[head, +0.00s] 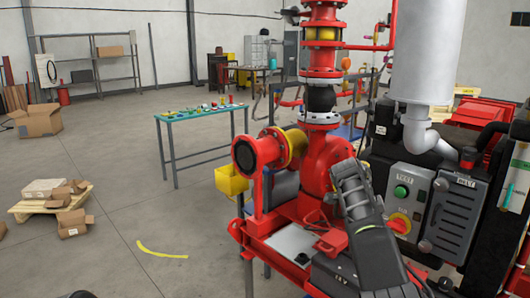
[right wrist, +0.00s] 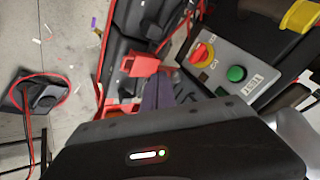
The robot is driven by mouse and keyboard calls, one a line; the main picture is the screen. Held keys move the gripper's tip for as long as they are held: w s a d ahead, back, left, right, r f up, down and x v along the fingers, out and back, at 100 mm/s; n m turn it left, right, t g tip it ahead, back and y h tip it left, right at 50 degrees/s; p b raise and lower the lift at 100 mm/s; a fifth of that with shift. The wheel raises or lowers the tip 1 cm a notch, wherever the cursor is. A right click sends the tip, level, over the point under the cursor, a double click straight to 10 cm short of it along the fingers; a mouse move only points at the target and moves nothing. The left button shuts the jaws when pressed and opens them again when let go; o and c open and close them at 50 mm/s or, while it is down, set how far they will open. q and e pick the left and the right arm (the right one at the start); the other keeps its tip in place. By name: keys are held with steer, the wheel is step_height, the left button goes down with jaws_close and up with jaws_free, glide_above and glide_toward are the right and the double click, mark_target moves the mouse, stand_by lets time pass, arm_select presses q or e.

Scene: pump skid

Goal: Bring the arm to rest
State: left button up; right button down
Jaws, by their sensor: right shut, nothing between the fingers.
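My right arm (head: 362,225) shows in the head view, reaching up from the lower right in front of the red pump (head: 325,160). It is left of the grey control box with the green TEST button (head: 401,192) and the red-and-yellow knob (head: 399,223). In the right wrist view my right gripper (right wrist: 158,92) is shut and empty. There the green button (right wrist: 236,74) and red knob (right wrist: 202,53) lie to the right of its fingers, apart from them in the picture. My left gripper is not in view.
The pump's red frame (head: 285,246) and a grey pipe cylinder (head: 428,50) crowd the space around the arm. A teal-topped table (head: 201,112) with small parts stands behind left. A pallet with boxes (head: 50,205) is at left. The floor between is open, with a yellow strip (head: 160,251).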

steer(key=s+f+n+g+y, duration=0.1)
steer(key=s+f+n+y, duration=0.15)
steer(key=f, duration=0.95)
steer(key=s+f+n+g+y, duration=0.1)
steer(key=s+f+n, duration=0.15)
steer(key=f, duration=0.85)
steer(key=s+a+f+n+y, duration=0.1)
steer(key=s+a+f+n, duration=0.2)
steer(key=s+f, duration=0.35)
steer(key=s+a+f+n+y, duration=0.15)
steer(key=s+f, duration=0.25)
steer(key=f, duration=0.5)
steer(key=s+a+f+n+g+y, duration=0.1)
steer(key=s+a+f+n, duration=0.1)
steer(key=s+a+f, duration=0.45)
steer(key=s+a+f+n+y, duration=0.1)
steer(key=s+a+n, duration=0.25)
steer(key=s, duration=0.55)
steer(key=s+a+r+n+y, duration=0.1)
steer(key=s+a, duration=0.3)
steer(key=s, duration=0.3)
steer(key=s+a+r+n+y, duration=0.1)
steer(key=s+a+n, duration=0.1)
steer(key=s+a, duration=0.3)
steer(key=shift+s+r+g, duration=0.25)
steer(key=shift+s+g, duration=0.05)
steer(key=shift+s, duration=0.9)
